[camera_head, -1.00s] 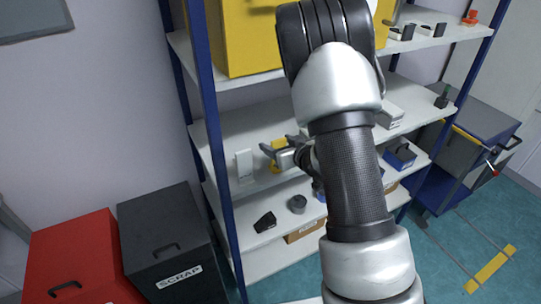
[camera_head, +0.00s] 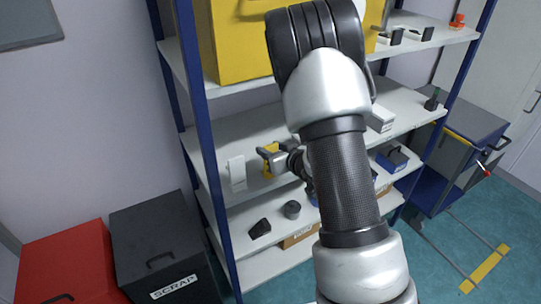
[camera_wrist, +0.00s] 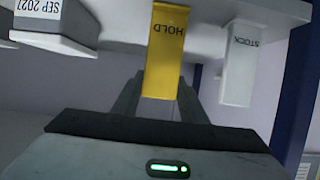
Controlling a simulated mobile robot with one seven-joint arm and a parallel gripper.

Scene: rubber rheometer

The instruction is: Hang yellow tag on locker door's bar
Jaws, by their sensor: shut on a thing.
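The yellow tag (camera_wrist: 166,50), lettered HOLD, is between the two fingers of my gripper (camera_wrist: 160,95) in the wrist view. The gripper is shut on it. The lettering is upside down in that picture. In the head view the tag (camera_head: 269,163) shows as a small yellow patch at my gripper (camera_head: 272,158), at the middle shelf, just right of a white tag (camera_head: 237,172). My arm hides part of the shelf. A pale door (camera_head: 508,75) with a dark handle stands at the far right; I cannot tell whether it is the locker door.
The white tag (camera_wrist: 239,65), lettered STOCK, is close beside the yellow one. The blue-framed shelf unit (camera_head: 196,110) holds a yellow bin (camera_head: 240,45) above and several small items below. A black SCRAP box (camera_head: 160,235) and red box (camera_head: 65,260) stand left. A cart (camera_head: 460,150) stands right.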

